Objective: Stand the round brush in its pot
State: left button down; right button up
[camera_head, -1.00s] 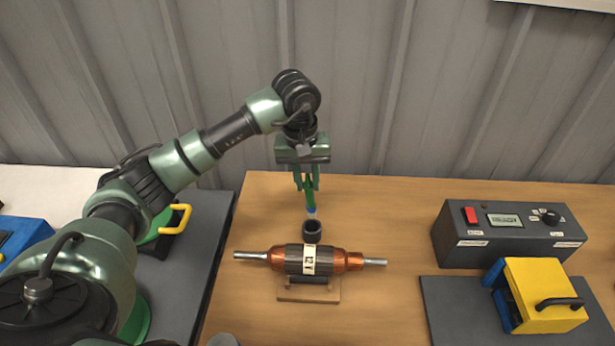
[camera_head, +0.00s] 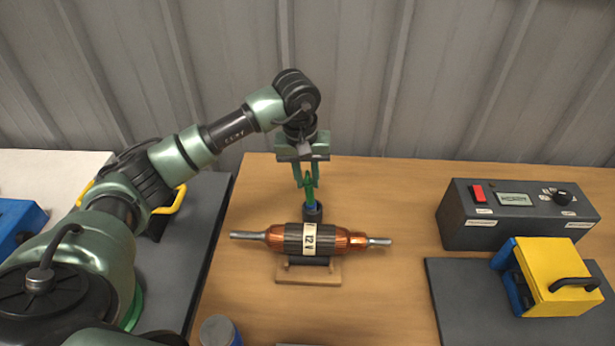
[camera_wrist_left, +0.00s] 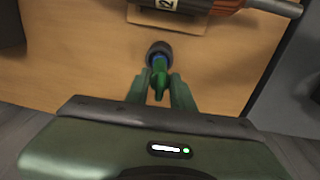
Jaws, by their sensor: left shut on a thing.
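The round brush (camera_head: 309,192) has a green handle and a blue band near its lower end. My left gripper (camera_head: 305,182) is shut on the handle and holds the brush nearly upright. My right gripper is not in view.
A dark control box (camera_head: 515,220) and a yellow-and-blue block (camera_head: 560,275) stand at the right. The table between the rotor and box is clear.

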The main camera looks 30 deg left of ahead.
pick_arm(q)
jog(key=c, duration=1.1)
grip_release()
jog(key=r, duration=0.2)
jog(key=r+b, duration=0.1)
jog(key=r, duration=0.3)
jog(key=shift+s+a+r+b, duration=0.1)
jog(key=shift+s+r+b, duration=0.2)
jog(key=shift+s+b, duration=0.05)
jog(key=shift+s+r, duration=0.1)
jog(key=shift+r, duration=0.5)
jog(key=shift+f, duration=0.1)
